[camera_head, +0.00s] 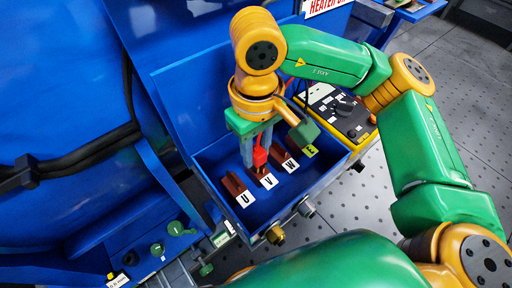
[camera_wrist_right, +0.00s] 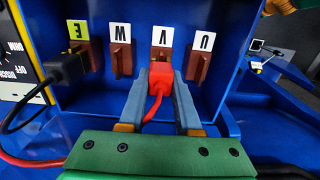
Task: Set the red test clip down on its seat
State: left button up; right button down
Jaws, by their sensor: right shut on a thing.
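The red test clip (camera_head: 260,156) is between the fingers of my right gripper (camera_head: 256,150), inside the blue terminal box. In the right wrist view the right gripper (camera_wrist_right: 162,95) is shut on the red clip (camera_wrist_right: 159,80), with a finger on each side. The clip's tip is at the brown terminal block labelled V (camera_wrist_right: 161,53), in line with it. I cannot tell whether clip and block touch. The clip and fingers partly cover the V block in the head view. A red lead runs from the clip toward the gripper body. My left gripper is not in view.
Brown blocks U (camera_head: 235,186) and W (camera_head: 282,158) flank V. A black clip (camera_wrist_right: 70,68) sits at the block labelled E, with a black lead. The box's blue walls (camera_head: 322,178) surround the blocks. A yellow-edged meter (camera_head: 340,108) stands at the right.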

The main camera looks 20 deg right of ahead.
aim_at(256, 147)
jog(key=shift+f, duration=0.2)
jog(key=c, duration=0.5)
grip_release()
jog(key=shift+r, duration=0.15)
notch_tip(256, 147, up, 7)
jog(key=shift+p, duration=0.3)
